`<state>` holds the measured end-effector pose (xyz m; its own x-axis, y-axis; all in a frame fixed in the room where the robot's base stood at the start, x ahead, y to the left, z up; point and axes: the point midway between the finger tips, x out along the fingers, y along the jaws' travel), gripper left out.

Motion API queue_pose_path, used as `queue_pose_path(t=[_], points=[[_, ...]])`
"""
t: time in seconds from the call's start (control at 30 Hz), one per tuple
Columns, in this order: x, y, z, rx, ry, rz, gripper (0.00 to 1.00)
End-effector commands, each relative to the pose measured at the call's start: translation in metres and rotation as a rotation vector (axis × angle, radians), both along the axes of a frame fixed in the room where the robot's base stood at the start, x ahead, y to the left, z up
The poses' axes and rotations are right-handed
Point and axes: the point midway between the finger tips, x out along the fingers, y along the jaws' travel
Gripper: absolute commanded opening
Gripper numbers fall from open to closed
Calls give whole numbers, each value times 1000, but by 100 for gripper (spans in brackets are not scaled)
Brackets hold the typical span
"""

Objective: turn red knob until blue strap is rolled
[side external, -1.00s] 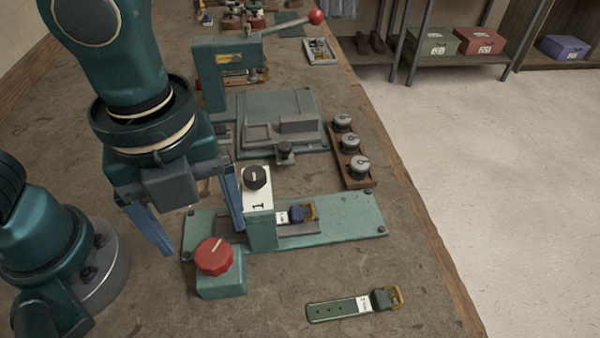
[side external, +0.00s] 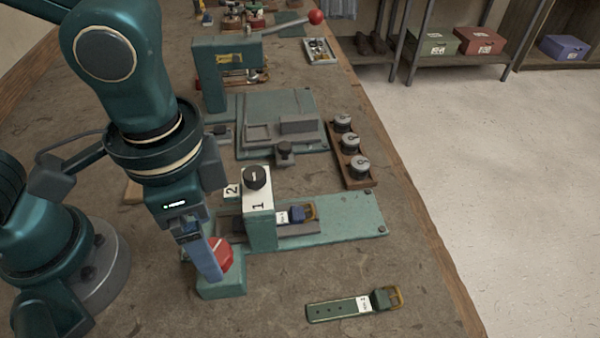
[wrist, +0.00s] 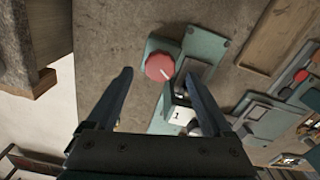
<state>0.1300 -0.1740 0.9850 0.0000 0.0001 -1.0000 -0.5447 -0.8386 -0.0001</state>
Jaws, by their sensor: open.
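The red knob (side external: 222,255) with a white pointer line sits on a small green block (side external: 221,286) at the near left of the green fixture plate (side external: 350,222). The knob also shows in the wrist view (wrist: 160,67), ahead of the fingers and between their lines. The blue strap (side external: 297,215) is mostly hidden in the fixture; its rolled-looking blue part and brass buckle show right of the white block marked 1 (side external: 258,200). My gripper (wrist: 158,92) is open and empty. In the side view its blue finger (side external: 208,258) overlaps the knob's left part; I cannot tell if they touch.
A green strap (side external: 352,305) with a brass buckle lies on the bench at the front. A wooden rack (side external: 350,165) of grey bobbins stands behind the fixture. A green press (side external: 225,75) with a red-balled lever stands farther back.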

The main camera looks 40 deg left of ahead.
Motion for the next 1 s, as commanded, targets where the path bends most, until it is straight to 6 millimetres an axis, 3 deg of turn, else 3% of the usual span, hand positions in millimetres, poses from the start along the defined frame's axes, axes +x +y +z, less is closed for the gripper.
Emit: queue_pose_path(t=[0.2, 0.57, 0.67, 0.8, 1.0], points=[[-1, 1, -24, 4, 4, -2, 85], [0, 0, -31, 0, 0, -3, 85], [0, 0, -31, 0, 0, -3, 54], [0, 0, -31, 0, 0, -3, 1], [0, 0, -30, 0, 0, -64, 0]])
